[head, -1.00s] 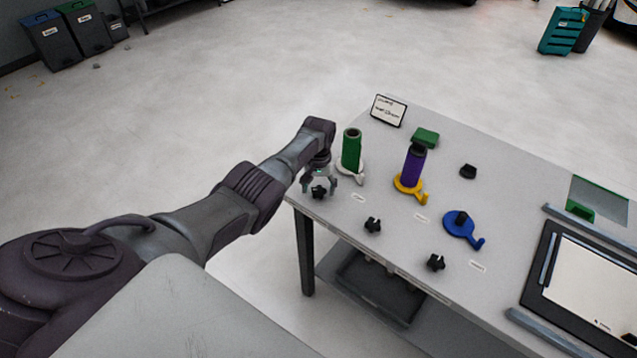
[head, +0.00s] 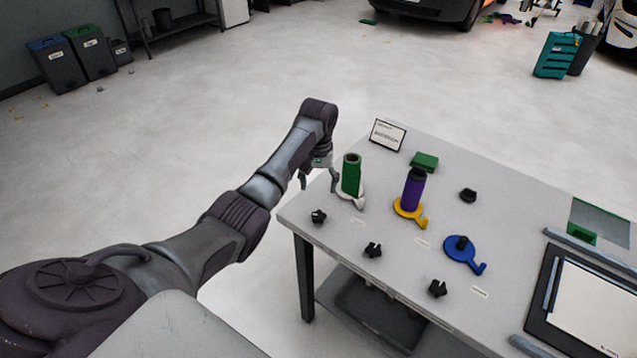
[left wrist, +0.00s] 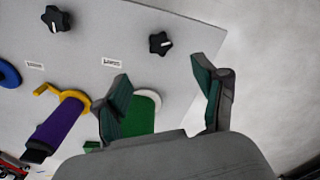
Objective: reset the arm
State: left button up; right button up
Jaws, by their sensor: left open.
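My left gripper (head: 319,178) is open and empty above the table's left corner, just left of the green roll (head: 352,174). In the left wrist view its fingers (left wrist: 165,105) stand wide apart, and the near finger partly covers the green roll (left wrist: 142,113). The green roll stands upright on a white holder (head: 349,196). A black star knob (head: 318,216) lies on the table below the gripper, apart from it. My right gripper is not seen.
The grey table (head: 400,215) also holds a purple roll (head: 413,190) on a yellow holder, a blue holder (head: 462,252) without a roll, black knobs (head: 372,250) and (head: 437,288), a sign (head: 387,135) and a framed panel (head: 585,300). The floor left of the table is clear.

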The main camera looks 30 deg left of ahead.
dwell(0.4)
pick_arm(q)
jog(key=s+d+f+m+t, duration=0.1)
jog(key=s+d+f+m, duration=0.1)
jog(key=s+d+f, duration=0.4)
jog(key=s+d+f+m, duration=0.3)
jog(key=s+d+f, duration=0.15)
jog(key=s, duration=0.45)
jog(key=s+d+r+m+t, duration=0.1)
jog(key=s+d+r, duration=0.25)
jog(key=s, duration=0.65)
jog(key=s+d+r+m+t, duration=0.1)
jog(key=s+d+r+t, duration=0.2)
jog(key=s, duration=0.7)
notch_tip(320, 180, down, 30)
jog(key=s+g+b, duration=0.1)
jog(key=g+b, duration=0.2)
jog(key=b, duration=0.2)
jog(key=s+a+f+b, duration=0.1)
jog(key=s+f+b, duration=0.1)
jog(key=s+f, duration=0.6)
jog(key=s+a+f+g+b, duration=0.1)
jog(key=s+a+f+b, duration=0.1)
jog(key=s+f, duration=0.7)
notch_tip(320, 180, down, 4)
jog(key=shift+f+m, duration=0.2)
jog(key=shift+m, duration=0.1)
